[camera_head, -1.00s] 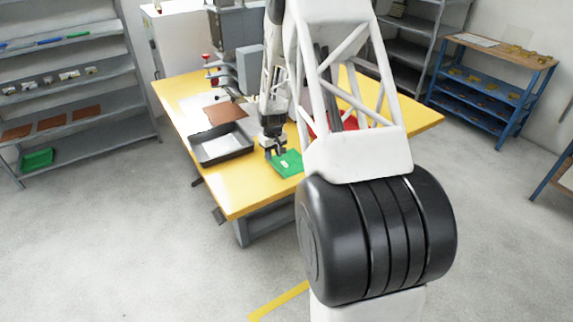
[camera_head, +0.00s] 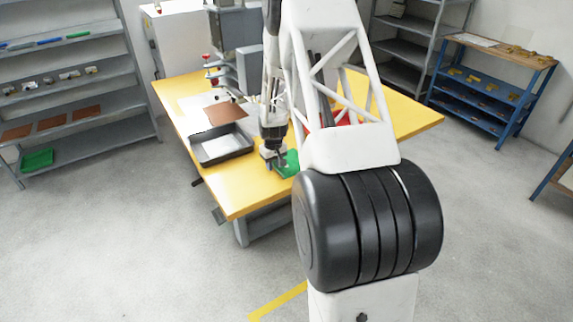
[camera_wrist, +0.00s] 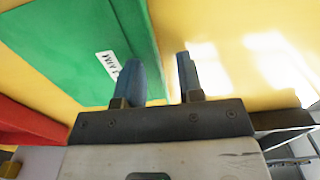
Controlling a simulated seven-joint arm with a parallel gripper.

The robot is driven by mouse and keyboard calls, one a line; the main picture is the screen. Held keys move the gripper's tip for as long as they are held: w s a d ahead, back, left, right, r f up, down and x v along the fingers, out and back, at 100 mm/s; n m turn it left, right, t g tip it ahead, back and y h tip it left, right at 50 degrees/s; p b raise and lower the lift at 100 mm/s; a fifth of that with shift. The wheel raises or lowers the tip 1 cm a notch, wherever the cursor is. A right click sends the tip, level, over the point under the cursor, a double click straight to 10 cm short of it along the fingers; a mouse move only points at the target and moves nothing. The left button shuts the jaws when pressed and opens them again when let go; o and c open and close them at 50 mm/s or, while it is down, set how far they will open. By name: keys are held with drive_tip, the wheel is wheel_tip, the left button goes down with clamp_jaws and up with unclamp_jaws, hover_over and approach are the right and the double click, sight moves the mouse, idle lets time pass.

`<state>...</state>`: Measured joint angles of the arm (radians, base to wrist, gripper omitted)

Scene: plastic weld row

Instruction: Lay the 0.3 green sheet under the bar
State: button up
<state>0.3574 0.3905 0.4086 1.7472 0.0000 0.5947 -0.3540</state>
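A green sheet (camera_head: 290,163) lies on the yellow table near its front edge, partly hidden by my arm. In the wrist view the green sheet (camera_wrist: 75,50) carries a small white label whose print I cannot read. My gripper (camera_head: 272,158) is low at the sheet's left side. In the wrist view my gripper (camera_wrist: 158,78) has its two blue fingers apart with nothing clearly held between them. One finger overlaps the sheet near its edge, the other is over bare table. A grey machine (camera_head: 246,66) stands at the table's back; I cannot pick out its bar clearly.
A black tray (camera_head: 203,160) with a white sheet in it sits left of my gripper. A brown sheet (camera_head: 226,114) lies behind the tray. A red item (camera_wrist: 28,122) lies beside the green sheet. The yellow table (camera_head: 405,118) has free room at right.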

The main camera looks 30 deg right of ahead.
drive_tip(key=shift+c, duration=0.3)
clamp_jaws()
drive_tip(key=shift+r, duration=0.1)
drive_tip(key=shift+r, duration=0.7)
wheel_tip(320, 180, up, 2)
drive_tip(key=s+a, duration=0.2)
drive_tip(key=s, duration=0.5)
drive_tip(key=s+a+r, duration=0.1)
drive_tip(key=s+a, duration=0.2)
drive_tip(key=s, duration=0.5)
drive_tip(key=shift+a+r, duration=0.2)
drive_tip(key=shift+r, duration=0.05)
drive_tip(key=shift+w, duration=0.15)
